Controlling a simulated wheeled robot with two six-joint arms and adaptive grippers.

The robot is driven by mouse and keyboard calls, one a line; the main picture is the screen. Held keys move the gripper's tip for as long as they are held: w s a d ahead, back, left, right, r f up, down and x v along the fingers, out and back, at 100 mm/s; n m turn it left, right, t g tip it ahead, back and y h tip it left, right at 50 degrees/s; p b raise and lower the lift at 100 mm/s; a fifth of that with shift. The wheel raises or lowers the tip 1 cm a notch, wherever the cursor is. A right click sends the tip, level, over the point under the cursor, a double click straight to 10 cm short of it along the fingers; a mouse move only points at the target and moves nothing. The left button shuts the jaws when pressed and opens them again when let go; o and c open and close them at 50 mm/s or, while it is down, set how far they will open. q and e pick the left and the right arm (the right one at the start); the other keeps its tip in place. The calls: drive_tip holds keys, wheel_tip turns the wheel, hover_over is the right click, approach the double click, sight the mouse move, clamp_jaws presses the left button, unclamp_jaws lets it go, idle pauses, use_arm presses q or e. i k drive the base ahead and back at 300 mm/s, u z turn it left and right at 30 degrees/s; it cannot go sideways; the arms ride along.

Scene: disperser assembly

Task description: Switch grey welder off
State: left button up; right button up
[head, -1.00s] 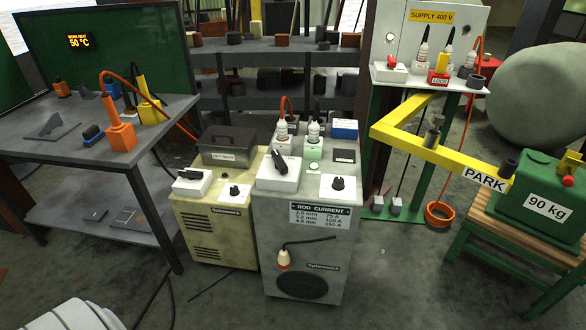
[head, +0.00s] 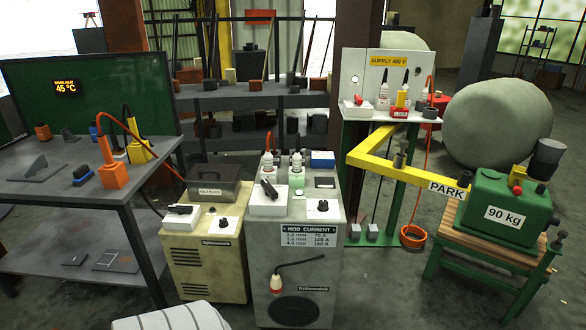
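The grey welder (head: 292,256) stands in the middle of the head view, with a "ROD CURRENT" plate on its front. On its top is a white switch box (head: 264,206) with a black lever (head: 269,189), which sits at a slant. I cannot read its on or off marking. A white panel beside it bears a black round knob (head: 323,205). Plugs with white bodies (head: 267,165) stand behind the switch box.
A beige welder (head: 203,255) with its own black lever (head: 180,209) stands close on the left. A steel bench (head: 60,205) is further left. A yellow "PARK" arm (head: 400,170) and a green 90 kg block (head: 500,210) are at right. Floor in front right is open.

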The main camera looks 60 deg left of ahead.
sight(270, 192)
drive_tip(key=u, duration=0.1)
drive_tip(key=i, duration=1.4)
drive_tip(key=u, duration=1.15)
drive_tip(key=i, duration=0.8)
drive_tip(key=u, duration=0.85)
drive_tip(key=i, duration=0.25)
drive_tip(key=u, duration=0.3)
